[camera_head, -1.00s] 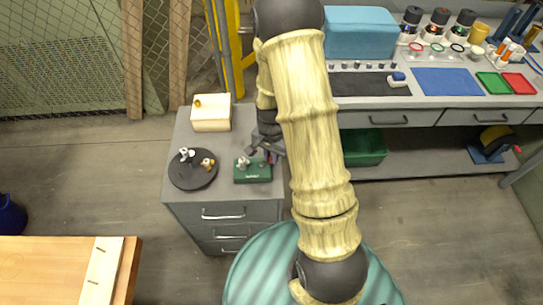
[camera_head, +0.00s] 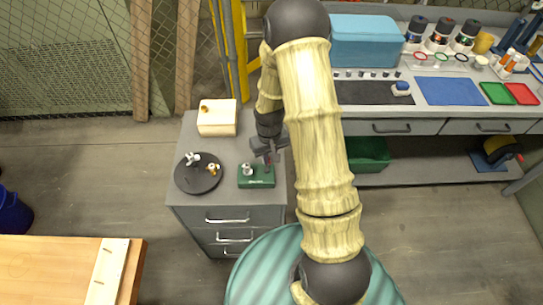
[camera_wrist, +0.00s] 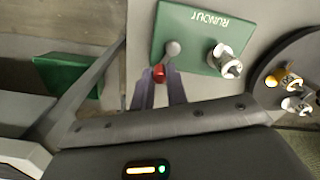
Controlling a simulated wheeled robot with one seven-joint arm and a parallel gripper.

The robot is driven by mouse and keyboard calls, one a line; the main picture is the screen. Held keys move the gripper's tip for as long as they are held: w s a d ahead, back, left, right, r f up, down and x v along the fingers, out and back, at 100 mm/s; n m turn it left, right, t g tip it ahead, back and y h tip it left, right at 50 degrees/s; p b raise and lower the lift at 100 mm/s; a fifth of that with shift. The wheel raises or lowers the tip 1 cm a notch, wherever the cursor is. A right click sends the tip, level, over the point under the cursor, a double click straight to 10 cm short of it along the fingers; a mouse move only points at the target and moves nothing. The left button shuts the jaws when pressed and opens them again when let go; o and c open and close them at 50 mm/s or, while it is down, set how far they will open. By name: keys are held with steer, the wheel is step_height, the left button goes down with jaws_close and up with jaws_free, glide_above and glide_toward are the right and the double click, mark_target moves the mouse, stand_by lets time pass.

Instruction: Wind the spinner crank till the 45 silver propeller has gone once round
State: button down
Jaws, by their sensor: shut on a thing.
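The spinner is a green box (camera_head: 256,183) marked RUNOUT on the grey cabinet top. It also shows in the wrist view (camera_wrist: 196,25). A silver propeller (camera_wrist: 225,60) is mounted on it, and shows small in the head view (camera_head: 247,170). Its number cannot be read. The crank has a grey hub (camera_wrist: 173,48) and a red knob (camera_wrist: 159,73). My gripper (camera_wrist: 161,82) is at the crank, shut on the red knob, with a finger on each side. In the head view my gripper (camera_head: 270,158) is over the back right of the box.
A dark round tray (camera_head: 187,184) with a silver and a brass-coloured propeller is left of the spinner. A pale box (camera_head: 217,124) stands behind it. A workbench with a blue case (camera_head: 366,42) is to the right. A green bin (camera_head: 368,154) is below the bench.

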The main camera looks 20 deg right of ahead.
steer(key=n, duration=0.3)
steer(key=a+n+p, duration=0.1)
steer(key=n, duration=0.1)
steer(key=shift+w+a, duration=0.1)
steer(key=shift+w, duration=0.25)
steer(key=shift+n, duration=0.3)
steer(key=c, duration=1.4)
jaws_free()
step_height(320, 180, up, 18)
steer(key=shift+f, duration=0.25)
